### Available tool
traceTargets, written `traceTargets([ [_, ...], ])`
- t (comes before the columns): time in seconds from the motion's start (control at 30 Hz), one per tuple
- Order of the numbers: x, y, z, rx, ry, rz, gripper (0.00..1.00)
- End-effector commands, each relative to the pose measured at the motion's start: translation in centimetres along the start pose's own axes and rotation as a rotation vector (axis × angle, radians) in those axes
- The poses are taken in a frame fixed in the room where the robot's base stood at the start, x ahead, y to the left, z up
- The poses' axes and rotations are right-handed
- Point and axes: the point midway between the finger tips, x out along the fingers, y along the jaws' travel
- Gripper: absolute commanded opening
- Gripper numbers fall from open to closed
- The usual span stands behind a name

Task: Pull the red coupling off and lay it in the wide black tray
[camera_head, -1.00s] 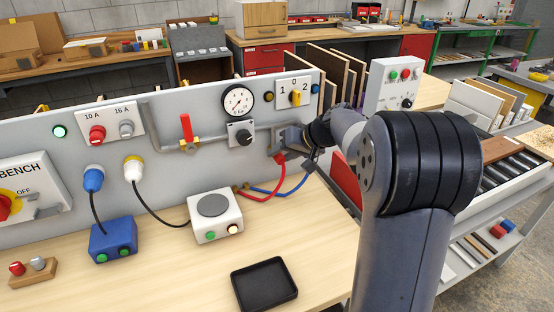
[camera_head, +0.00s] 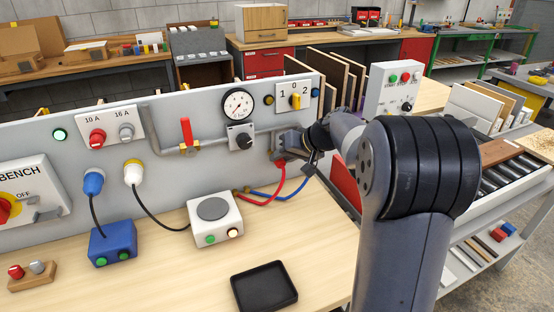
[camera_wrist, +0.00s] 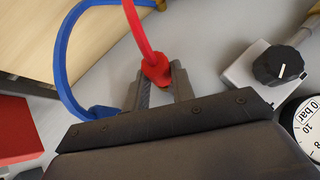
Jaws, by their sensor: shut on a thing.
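The red coupling (camera_wrist: 156,72) is between the two fingers of my gripper (camera_wrist: 157,88) in the wrist view, at the end of a red hose. My gripper is shut on it. In the head view the red coupling (camera_head: 279,160) shows small at the right part of the grey panel, just below my gripper (camera_head: 284,146), partly hidden. I cannot tell whether it is still seated on its fitting. The black tray (camera_head: 264,287) lies empty on the wooden bench top, in front of the panel and left of my arm.
A blue hose (camera_wrist: 62,60) runs close beside my gripper. A pressure gauge (camera_head: 238,104) and black knob (camera_head: 241,137) are left of it on the panel (camera_head: 215,88). A white box (camera_head: 214,218) stands behind the tray. The bench between box and tray is clear.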

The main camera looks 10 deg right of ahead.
Motion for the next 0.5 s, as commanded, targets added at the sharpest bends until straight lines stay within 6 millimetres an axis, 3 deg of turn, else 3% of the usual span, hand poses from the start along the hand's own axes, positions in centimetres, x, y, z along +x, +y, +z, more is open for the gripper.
traceTargets([
  [0.5,-0.70,0.07,0.92,0.000,0.000,0.001,0.01],
])
